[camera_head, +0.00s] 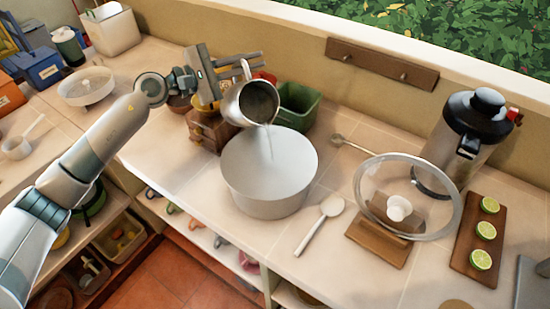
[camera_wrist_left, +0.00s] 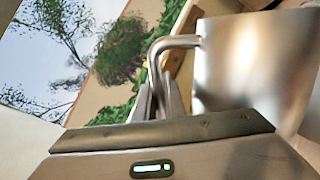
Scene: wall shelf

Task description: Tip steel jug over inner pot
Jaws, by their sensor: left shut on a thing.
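The steel jug (camera_head: 252,101) is tilted over the back rim of the large silver pot (camera_head: 270,206). A thin pale stream runs from its lip down into the pot. My left gripper (camera_head: 243,66) is shut on the jug's handle and holds the jug above the pot. The left wrist view shows the jug's shiny side (camera_wrist_left: 250,65) and its bent handle at my left gripper's fingers (camera_wrist_left: 160,95). The inside of the pot looks pale and smooth; I cannot tell the liquid level. My right gripper is not in view.
Further right are a glass lid (camera_head: 446,200) on a wooden stand, a black-topped urn (camera_head: 462,135) and a board with lime halves (camera_head: 470,245).

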